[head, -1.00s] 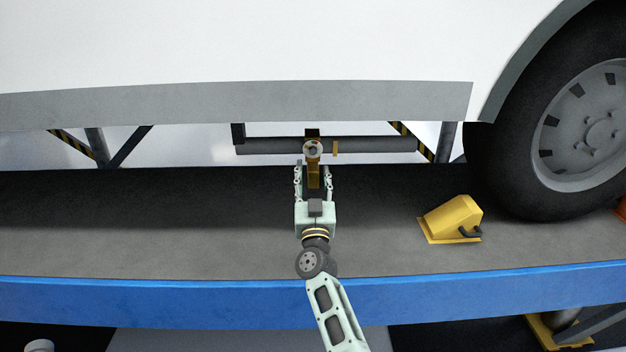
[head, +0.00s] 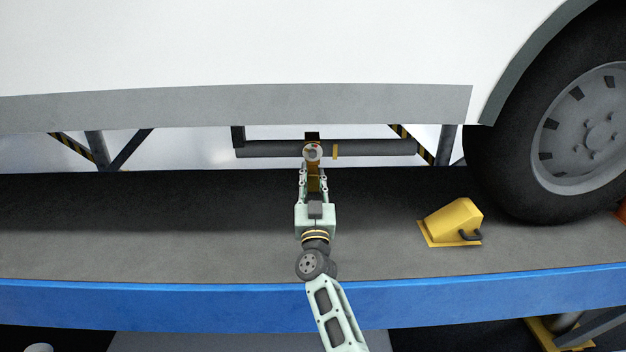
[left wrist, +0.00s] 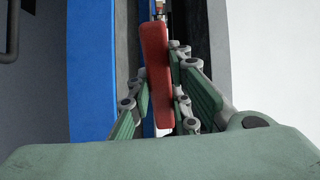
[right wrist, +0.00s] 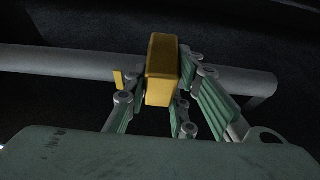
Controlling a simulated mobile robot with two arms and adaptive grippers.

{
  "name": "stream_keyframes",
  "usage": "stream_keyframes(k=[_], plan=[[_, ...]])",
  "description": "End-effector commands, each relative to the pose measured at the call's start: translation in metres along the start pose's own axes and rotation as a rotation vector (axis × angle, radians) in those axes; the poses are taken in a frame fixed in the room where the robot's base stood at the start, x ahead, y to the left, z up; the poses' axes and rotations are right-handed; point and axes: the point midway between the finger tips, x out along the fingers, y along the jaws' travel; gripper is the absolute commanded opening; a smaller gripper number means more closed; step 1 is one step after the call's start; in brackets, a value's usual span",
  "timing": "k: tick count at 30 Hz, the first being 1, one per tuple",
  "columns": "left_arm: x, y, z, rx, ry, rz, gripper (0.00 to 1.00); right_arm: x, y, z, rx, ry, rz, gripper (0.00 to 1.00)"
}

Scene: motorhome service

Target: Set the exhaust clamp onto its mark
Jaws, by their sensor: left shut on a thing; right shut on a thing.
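The exhaust clamp (head: 313,179) shows a yellow-brown grip block below and a dark part with a pale round face at the pipe. My right gripper (head: 313,185) is shut on the block, which also shows as a yellow block in the right wrist view (right wrist: 162,70). The yellow mark (head: 335,151) is a thin band on the grey exhaust pipe (head: 380,147). The clamp is a little left of it in the head view. My left gripper (left wrist: 157,95) is shut on a red-handled tool (left wrist: 156,65) with a metal end; neither shows in the head view.
The white motorhome body (head: 250,45) hangs above the pipe. A grey platform (head: 150,235) with a blue front edge (head: 150,305) lies below. A yellow wheel chock (head: 452,221) stands at right, near the tyre (head: 500,180). The platform left of my right arm is clear.

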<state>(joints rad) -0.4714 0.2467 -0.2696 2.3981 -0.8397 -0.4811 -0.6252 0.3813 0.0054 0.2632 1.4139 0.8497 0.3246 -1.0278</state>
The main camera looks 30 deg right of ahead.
Motion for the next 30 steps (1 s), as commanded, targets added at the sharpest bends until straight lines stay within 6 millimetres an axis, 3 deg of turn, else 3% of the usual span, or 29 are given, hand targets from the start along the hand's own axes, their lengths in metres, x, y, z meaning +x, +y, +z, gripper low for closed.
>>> stream_keyframes(k=[5,15,24,25,30], plan=[[0.0,-0.003,0.0,0.0,0.001,-0.003,0.0,0.0,0.003,0.0,-0.005,-0.001,0.0,0.0],[0.0,-0.018,-0.001,0.0,0.001,-0.003,0.0,0.0,0.057,0.0,-0.009,-0.002,0.0,0.0],[0.0,-0.018,-0.001,0.0,0.001,-0.003,0.0,-0.001,0.059,0.001,-0.007,-0.001,0.0,0.0],[0.0,-0.017,-0.001,0.0,0.001,-0.003,0.0,-0.001,0.059,0.001,-0.007,-0.002,0.0,0.24],[0.0,-0.018,-0.001,0.0,0.001,-0.003,0.0,-0.001,0.059,0.001,-0.005,-0.001,-0.001,0.39]])
